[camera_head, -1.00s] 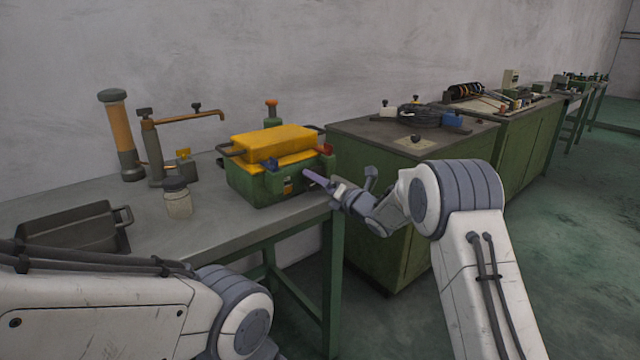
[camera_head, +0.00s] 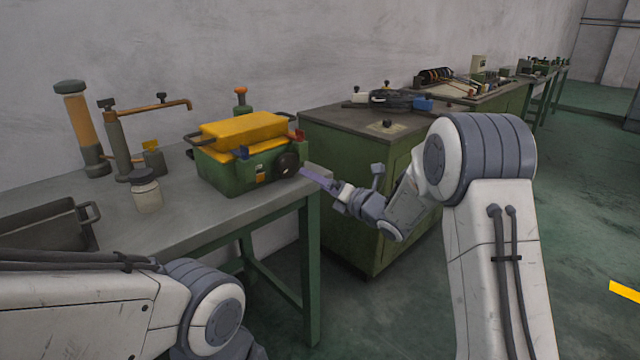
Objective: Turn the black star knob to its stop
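The black knob (camera_head: 287,165) sits on the front face, near the right end, of a green machine (camera_head: 225,178) with a yellow top (camera_head: 245,131). It looks round and dark; its star shape and turn angle are too small to tell. My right gripper (camera_head: 312,174) is just right of the knob, with a visible gap between them. Its purple-grey fingers point left toward the machine, and I cannot tell whether they are parted. Nothing shows held in it. My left arm crosses the lower left, and its gripper is out of view.
The machine stands near the right end of a grey bench (camera_head: 170,226). A jar (camera_head: 146,192), an orange cylinder (camera_head: 80,125), a clamp stand (camera_head: 117,140) and a dark tray (camera_head: 45,232) stand left of it. A green cabinet (camera_head: 345,190) stands behind my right gripper.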

